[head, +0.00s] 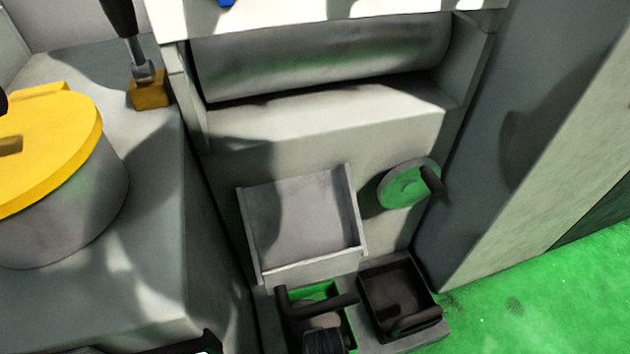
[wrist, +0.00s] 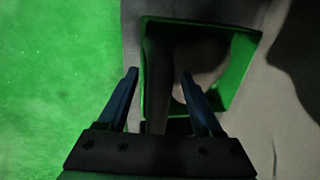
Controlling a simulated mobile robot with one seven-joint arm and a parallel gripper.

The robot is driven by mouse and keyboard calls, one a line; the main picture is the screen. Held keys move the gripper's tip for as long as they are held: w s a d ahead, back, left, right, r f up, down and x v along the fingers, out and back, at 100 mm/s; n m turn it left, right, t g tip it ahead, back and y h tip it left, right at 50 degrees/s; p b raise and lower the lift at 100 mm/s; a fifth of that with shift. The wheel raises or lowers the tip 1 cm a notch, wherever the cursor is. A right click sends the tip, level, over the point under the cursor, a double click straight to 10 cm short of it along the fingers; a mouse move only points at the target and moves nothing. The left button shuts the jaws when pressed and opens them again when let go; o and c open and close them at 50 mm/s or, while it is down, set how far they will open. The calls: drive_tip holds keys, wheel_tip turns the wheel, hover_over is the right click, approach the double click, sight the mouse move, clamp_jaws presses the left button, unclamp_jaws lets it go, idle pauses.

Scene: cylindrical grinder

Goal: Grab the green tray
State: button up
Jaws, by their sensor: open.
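The green tray (head: 317,292) is a small open box low in front of the machine in the head view, with a pale inside. Dark shapes cross its front, and I cannot clearly separate its handle from my gripper there. In the wrist view the green tray (wrist: 241,70) lies just beyond my fingertips, its green rim showing, with a rounded pale shape inside. A dark handle-like bar (wrist: 157,90) stands between my fingers. My gripper (wrist: 159,75) is open, with one blue finger on each side of the bar; I see no clear contact.
A black tray (head: 376,279) with a dark handle sits close to the right of the green tray. Above them are a grey sloped pan (head: 305,215) and a green handwheel (head: 403,185). A grey cabinet block stands left. Green floor (head: 540,290) is open at the right.

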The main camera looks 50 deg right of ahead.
drive_tip(key=shift+w+f+b, duration=0.1)
drive_tip(key=shift+f+b, duration=0.25)
drive_tip(key=shift+f, duration=0.6)
drive_tip(key=shift+r, duration=0.1)
clamp_jaws()
